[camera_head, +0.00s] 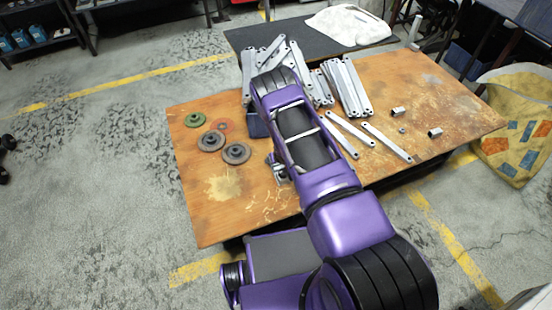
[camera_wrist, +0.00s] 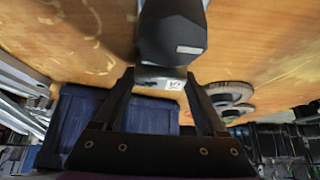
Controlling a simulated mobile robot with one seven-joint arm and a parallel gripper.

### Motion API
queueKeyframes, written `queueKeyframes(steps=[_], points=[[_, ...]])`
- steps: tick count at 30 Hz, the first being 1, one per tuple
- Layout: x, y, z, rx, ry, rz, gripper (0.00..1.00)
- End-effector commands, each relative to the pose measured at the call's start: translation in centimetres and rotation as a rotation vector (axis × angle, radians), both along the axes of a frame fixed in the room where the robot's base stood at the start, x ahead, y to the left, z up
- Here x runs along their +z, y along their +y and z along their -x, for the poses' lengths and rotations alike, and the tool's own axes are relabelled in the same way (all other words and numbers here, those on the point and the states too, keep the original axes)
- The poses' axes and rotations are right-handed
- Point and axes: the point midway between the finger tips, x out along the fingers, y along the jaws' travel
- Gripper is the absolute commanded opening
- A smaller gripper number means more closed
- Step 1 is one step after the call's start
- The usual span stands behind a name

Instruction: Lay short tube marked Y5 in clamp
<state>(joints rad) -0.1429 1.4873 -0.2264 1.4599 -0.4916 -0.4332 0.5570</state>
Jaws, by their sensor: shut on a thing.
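In the wrist view my gripper (camera_wrist: 160,82) is shut on a short silver tube (camera_wrist: 150,75) that lies across between the fingertips. The tube carries a small white label, whose mark is too small to read for certain. In the head view my arm hides the gripper and the held tube. A small metal fixture (camera_head: 279,170), perhaps the clamp, shows partly beside my arm on the wooden table (camera_head: 260,200). I cannot tell whether the tube touches it.
A blue bin (camera_head: 257,127) stands partly behind my arm; it looms close in the wrist view (camera_wrist: 85,115). Grey brackets (camera_head: 348,88) are stacked at the back. Loose short pieces (camera_head: 435,132) lie at right. Dark discs (camera_head: 236,153) lie at left. The table's front left is clear.

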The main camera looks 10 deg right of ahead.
Motion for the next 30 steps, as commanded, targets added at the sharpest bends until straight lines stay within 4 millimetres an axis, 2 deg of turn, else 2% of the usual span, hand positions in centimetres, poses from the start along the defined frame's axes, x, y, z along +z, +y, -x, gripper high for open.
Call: queueKeyframes(steps=[3,4,7,8,15,19,23,30], points=[[0.0,0.0,0.0,0.000,0.000,0.000,0.17],[0.0,0.0,0.0,0.000,0.000,0.000,0.79],[0.0,0.0,0.0,0.000,0.000,0.000,0.97],[0.0,0.0,0.0,0.000,0.000,0.000,1.00],[0.1,0.0,0.1,0.000,0.000,0.000,1.00],[0.9,-0.1,0.5,-0.001,0.000,-0.001,1.00],[2.9,-0.2,1.6,-0.001,0.000,-0.001,1.00],[7.6,-0.7,4.6,-0.003,-0.001,-0.002,1.00]])
